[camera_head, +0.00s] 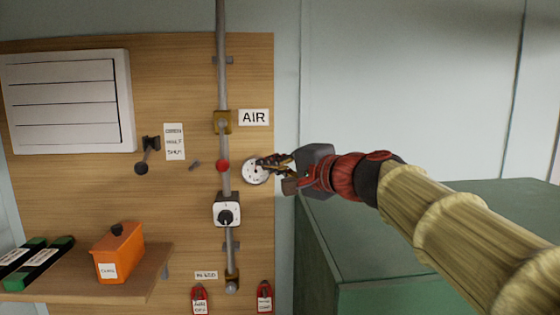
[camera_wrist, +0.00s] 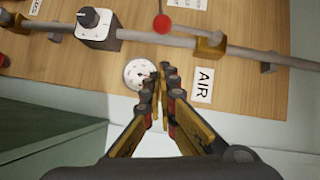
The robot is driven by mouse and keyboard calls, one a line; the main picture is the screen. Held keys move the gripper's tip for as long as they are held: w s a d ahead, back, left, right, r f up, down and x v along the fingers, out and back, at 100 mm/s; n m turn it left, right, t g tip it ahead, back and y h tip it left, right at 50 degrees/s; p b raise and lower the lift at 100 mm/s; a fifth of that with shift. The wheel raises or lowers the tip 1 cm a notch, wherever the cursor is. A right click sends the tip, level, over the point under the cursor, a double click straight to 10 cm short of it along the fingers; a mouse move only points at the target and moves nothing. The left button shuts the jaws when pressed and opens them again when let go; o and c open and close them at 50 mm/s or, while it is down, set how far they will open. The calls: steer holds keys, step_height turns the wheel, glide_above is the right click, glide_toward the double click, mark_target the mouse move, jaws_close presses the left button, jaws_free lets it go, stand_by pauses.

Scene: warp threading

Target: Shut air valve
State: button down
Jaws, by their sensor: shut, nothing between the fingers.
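The air valve is a brass block (camera_head: 222,122) on a grey vertical pipe, beside the "AIR" sign (camera_head: 253,117). A red ball knob (camera_head: 222,166) sits below the block, in front of the pipe; a grey lever seems to run between them along the pipe. The wrist view shows the brass block (camera_wrist: 210,44), the red knob (camera_wrist: 163,23) and the "AIR" sign (camera_wrist: 203,85). My gripper (camera_head: 265,162) is shut and empty, right of the red knob and apart from it, in front of the round white gauge (camera_head: 255,171). In the wrist view my fingertips (camera_wrist: 158,82) partly overlap the gauge (camera_wrist: 139,74).
A white dial box (camera_head: 227,210) sits lower on the pipe. A black-knobbed lever (camera_head: 142,166) and a small grey peg (camera_head: 195,165) are to the left. An orange box (camera_head: 118,253) stands on a shelf. Red tags hang below. A green cabinet (camera_head: 420,240) stands at right.

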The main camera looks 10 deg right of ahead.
mark_target(222, 146)
steer(key=w+a+f+p, duration=0.1)
steer(key=w+a, duration=0.3)
steer(key=a, duration=0.1)
steer(key=shift+a+p, duration=0.35)
steer(key=shift+p, duration=0.05)
steer(key=shift+f, duration=0.1)
steer(key=shift+a+f+b, duration=0.15)
steer(key=shift+b, duration=0.45)
steer(key=shift+a+y+b, duration=0.15)
steer(key=shift+y+b, duration=0.15)
steer(key=shift+b, duration=0.25)
